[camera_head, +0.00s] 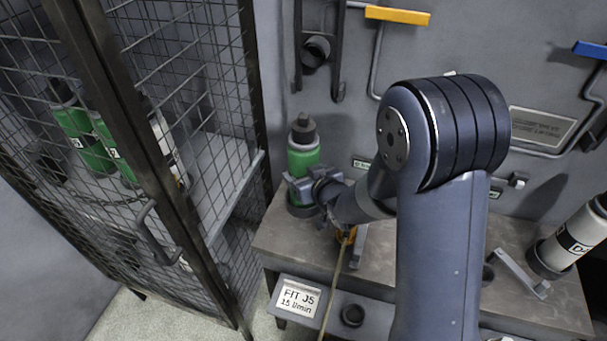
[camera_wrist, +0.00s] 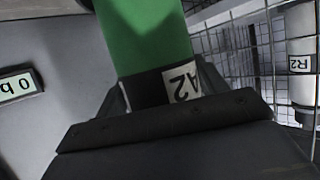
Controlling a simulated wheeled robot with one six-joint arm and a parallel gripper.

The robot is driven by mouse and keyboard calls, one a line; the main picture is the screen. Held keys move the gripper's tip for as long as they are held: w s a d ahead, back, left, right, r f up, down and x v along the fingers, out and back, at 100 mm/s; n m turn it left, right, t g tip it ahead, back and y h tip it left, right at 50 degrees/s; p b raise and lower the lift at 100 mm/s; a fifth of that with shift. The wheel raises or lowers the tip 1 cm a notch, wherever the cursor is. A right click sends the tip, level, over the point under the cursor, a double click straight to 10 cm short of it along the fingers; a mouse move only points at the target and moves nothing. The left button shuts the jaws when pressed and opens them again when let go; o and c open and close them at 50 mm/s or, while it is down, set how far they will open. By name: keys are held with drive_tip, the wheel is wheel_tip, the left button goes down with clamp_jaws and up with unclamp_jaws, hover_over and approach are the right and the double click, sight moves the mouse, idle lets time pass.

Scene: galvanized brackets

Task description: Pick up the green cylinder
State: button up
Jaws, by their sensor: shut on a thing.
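The green cylinder (camera_head: 303,158) has a dark cap and stands about upright at the left end of the bench, beside the wire cage. In the wrist view the green cylinder (camera_wrist: 145,38) fills the top middle, with a dark band and a white label reading "A2". My gripper (camera_head: 308,189) is shut on it at its lower part. The gripper also shows in the wrist view (camera_wrist: 150,100), close against the dark band. The cylinder's bottom is partly hidden, and I cannot tell whether it touches the bench.
The wire cage (camera_head: 190,60) on the left holds several green and white cylinders. A white cylinder (camera_head: 578,238) leans at the bench's right end. The bench (camera_head: 285,235) carries a metal bracket (camera_head: 520,272). Yellow (camera_head: 397,15) and blue (camera_head: 592,50) handles are on the wall.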

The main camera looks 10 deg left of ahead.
drive_tip(key=c, duration=0.6)
drive_tip(key=shift+w+r, duration=0.1)
drive_tip(key=shift+r, duration=0.05)
clamp_jaws()
drive_tip(key=shift+r, duration=0.1)
